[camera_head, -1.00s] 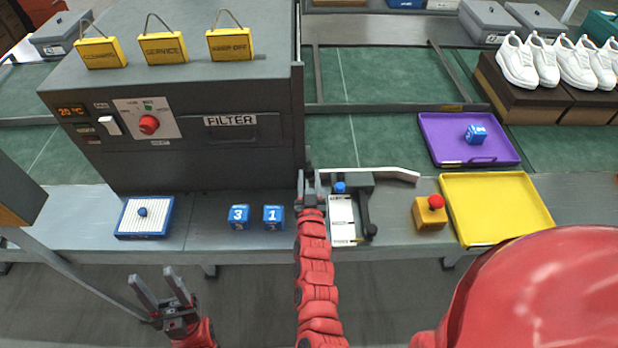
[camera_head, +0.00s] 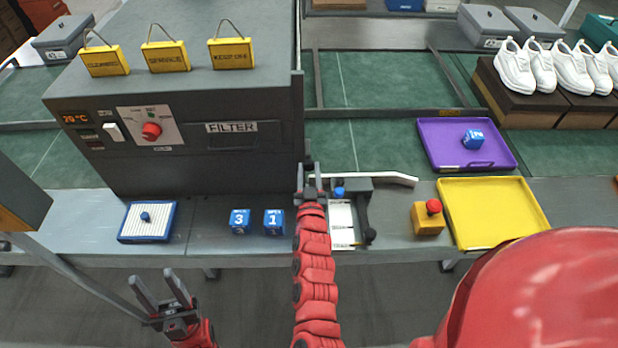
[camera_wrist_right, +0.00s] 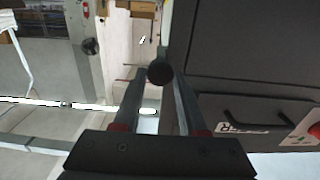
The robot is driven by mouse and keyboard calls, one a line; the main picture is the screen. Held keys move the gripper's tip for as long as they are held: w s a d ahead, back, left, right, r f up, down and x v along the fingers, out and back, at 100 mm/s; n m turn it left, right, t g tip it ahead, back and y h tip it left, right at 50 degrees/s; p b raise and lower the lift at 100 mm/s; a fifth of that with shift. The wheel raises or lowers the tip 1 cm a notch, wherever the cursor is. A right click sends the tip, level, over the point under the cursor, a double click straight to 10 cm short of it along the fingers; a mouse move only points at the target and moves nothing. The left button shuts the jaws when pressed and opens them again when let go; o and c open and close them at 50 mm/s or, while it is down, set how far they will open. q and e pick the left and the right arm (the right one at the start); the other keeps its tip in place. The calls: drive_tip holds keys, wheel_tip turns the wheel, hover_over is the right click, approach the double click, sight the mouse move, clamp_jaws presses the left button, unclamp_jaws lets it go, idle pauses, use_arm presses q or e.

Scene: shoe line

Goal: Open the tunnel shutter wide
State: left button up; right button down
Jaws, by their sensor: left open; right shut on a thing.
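The tunnel is the big dark grey box (camera_head: 215,95) at the left of the head view, with a FILTER drawer on its front. Its shutter face on the right side is edge-on, so I cannot tell how far it stands open. My right gripper (camera_head: 310,170) is at the box's lower right edge. In the right wrist view its fingers (camera_wrist_right: 158,95) are shut on a dark round-ended handle (camera_wrist_right: 160,72), beside the tunnel's dark wall. My left gripper (camera_head: 162,292) is open and empty, low in front of the bench, away from the tunnel.
On the bench are a blue-rimmed pad (camera_head: 147,222), two blue numbered cubes (camera_head: 240,221), a device with a black lever (camera_head: 366,215), a yellow block with a red button (camera_head: 428,218) and a yellow tray (camera_head: 495,212). A purple tray (camera_head: 450,135) lies behind. Yellow signs stand on the tunnel.

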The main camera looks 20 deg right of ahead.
wheel_tip(320, 180, up, 14)
drive_tip(key=p, duration=0.5)
drive_tip(key=shift+f, duration=0.15)
drive_tip(key=shift+c, duration=2.4)
unclamp_jaws()
drive_tip(key=p+v, duration=0.3)
drive_tip(key=v, duration=1.4)
drive_tip(key=shift+s+p, duration=0.25)
drive_tip(key=shift+p, duration=0.05)
